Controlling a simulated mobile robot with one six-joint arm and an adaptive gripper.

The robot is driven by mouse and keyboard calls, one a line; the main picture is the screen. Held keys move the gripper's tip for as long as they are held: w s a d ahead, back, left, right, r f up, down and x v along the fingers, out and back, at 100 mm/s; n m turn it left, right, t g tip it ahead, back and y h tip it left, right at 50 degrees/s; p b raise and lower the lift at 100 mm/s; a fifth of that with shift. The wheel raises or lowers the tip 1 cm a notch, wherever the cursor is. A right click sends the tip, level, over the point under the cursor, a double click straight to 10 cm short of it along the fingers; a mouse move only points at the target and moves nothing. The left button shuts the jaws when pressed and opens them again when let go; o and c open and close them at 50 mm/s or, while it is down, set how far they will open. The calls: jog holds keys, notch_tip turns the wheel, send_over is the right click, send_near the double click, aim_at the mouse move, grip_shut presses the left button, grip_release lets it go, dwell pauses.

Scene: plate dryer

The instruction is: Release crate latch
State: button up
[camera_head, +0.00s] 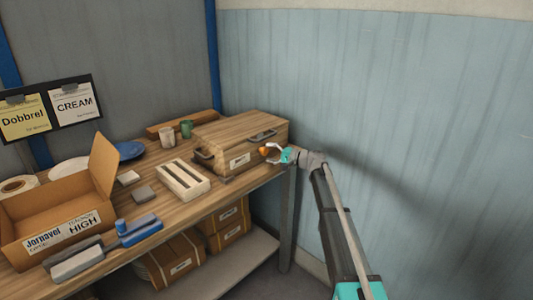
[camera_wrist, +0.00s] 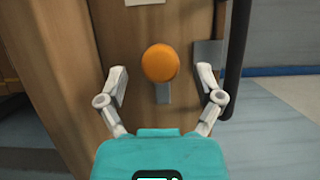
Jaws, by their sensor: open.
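A wooden crate (camera_head: 240,139) with dark handles and a white label stands at the right end of the wooden table. In the wrist view the crate's side (camera_wrist: 130,35) fills the middle, and an orange round knob (camera_wrist: 160,63) sits on it above a small grey plate, apparently the latch. The knob also shows in the head view (camera_head: 265,151) at the crate's right front. My gripper (camera_head: 276,153) is open beside the crate. In the wrist view my gripper (camera_wrist: 162,83) has one finger on each side of the knob, with gaps visible. Contact cannot be told.
A slotted cream block (camera_head: 183,180), an open cardboard box (camera_head: 60,215) and a blue tool (camera_head: 138,230) lie on the table (camera_head: 205,206). Two cups stand behind. Boxes sit on the lower shelf (camera_head: 235,265). A blue wall (camera_head: 400,90) rises behind my arm.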

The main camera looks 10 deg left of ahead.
jog(key=v, duration=1)
jog(key=s+d+f+n+g+h, duration=0.1)
jog(key=s+d+f+h, duration=0.4)
jog(key=s, duration=0.5)
jog(key=s+d+f+n+g+h, duration=0.15)
jog(key=s+f+h, duration=0.25)
jog(key=s+f, duration=0.5)
jog(key=s+d+f+n+g+h, duration=0.15)
jog(key=s+d+f+h, duration=0.3)
jog(key=s, duration=0.75)
jog(key=s+d+h, duration=0.4)
jog(key=s+d, duration=0.3)
jog(key=s, duration=0.1)
notch_tip(320, 180, up, 17)
jog(key=p, duration=1.7)
jog(key=shift+a+m+g, duration=0.25)
jog(key=shift+m+g, duration=0.05)
jog(key=shift+m, duration=0.1)
